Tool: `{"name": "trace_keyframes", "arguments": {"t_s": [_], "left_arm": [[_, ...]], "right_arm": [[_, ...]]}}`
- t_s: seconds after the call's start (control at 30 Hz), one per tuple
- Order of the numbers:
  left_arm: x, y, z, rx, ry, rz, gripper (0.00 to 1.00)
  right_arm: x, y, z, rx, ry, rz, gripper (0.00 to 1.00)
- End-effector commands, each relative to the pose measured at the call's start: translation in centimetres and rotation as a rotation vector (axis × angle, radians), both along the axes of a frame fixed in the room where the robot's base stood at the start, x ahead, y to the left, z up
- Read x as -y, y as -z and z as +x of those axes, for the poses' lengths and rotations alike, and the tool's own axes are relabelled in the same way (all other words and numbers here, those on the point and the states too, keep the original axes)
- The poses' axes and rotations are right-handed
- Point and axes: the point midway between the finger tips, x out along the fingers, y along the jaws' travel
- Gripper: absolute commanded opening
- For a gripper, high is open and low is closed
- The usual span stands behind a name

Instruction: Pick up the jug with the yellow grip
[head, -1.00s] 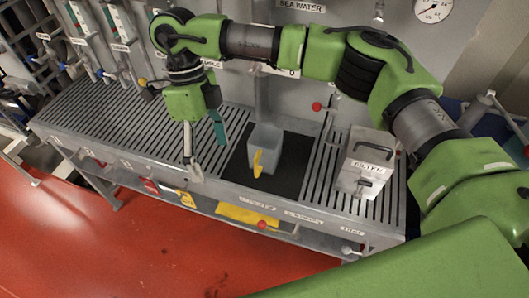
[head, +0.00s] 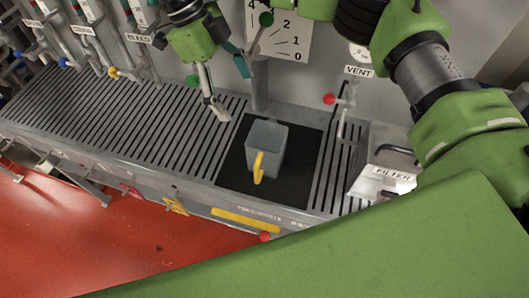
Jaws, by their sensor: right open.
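The jug (head: 266,138) is a grey, open-topped container with a yellow grip (head: 258,168) on its near side. It stands upright on a black mat (head: 303,160) set in the slatted bench top. My right gripper (head: 234,95) is open and empty, above and to the left of the jug in the picture, and apart from it. One finger is grey and the other shows a teal pad. My left gripper is not in view.
A pipe (head: 259,92) comes down behind the jug. A red-knobbed valve (head: 329,99) and a filter box (head: 385,170) stand to the right. Labelled valves line the back left. The slatted bench top (head: 120,115) at left is clear.

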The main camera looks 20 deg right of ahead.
Motion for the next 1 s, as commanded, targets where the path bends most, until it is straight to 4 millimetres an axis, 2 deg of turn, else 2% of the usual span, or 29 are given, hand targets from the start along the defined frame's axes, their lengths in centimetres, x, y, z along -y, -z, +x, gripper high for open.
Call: {"name": "trace_keyframes", "arguments": {"t_s": [0.03, 0.13, 0.3, 0.47, 0.6, 0.8, 1.0], "left_arm": [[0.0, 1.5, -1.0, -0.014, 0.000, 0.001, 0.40], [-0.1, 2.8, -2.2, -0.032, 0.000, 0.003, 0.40], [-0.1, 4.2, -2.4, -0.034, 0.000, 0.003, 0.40], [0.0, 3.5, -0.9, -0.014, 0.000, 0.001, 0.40], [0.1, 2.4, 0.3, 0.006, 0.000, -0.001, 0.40], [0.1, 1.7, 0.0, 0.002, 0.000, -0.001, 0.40], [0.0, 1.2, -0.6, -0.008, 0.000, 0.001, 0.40]], "right_arm": [[0.0, 1.4, 0.0, 0.000, -0.001, 0.000, 0.82], [0.0, 2.7, 0.0, 0.000, -0.001, 0.000, 0.82], [0.0, 4.1, 0.0, 0.000, 0.000, 0.000, 0.82], [0.6, 5.4, -0.4, -0.003, 0.001, 0.000, 0.82], [1.5, 7.9, -1.1, -0.005, 0.000, -0.001, 0.82], [2.5, 10.9, -1.8, -0.003, 0.001, -0.001, 0.82], [2.9, 12.1, -2.2, -0.001, 0.000, 0.000, 0.82]]}}
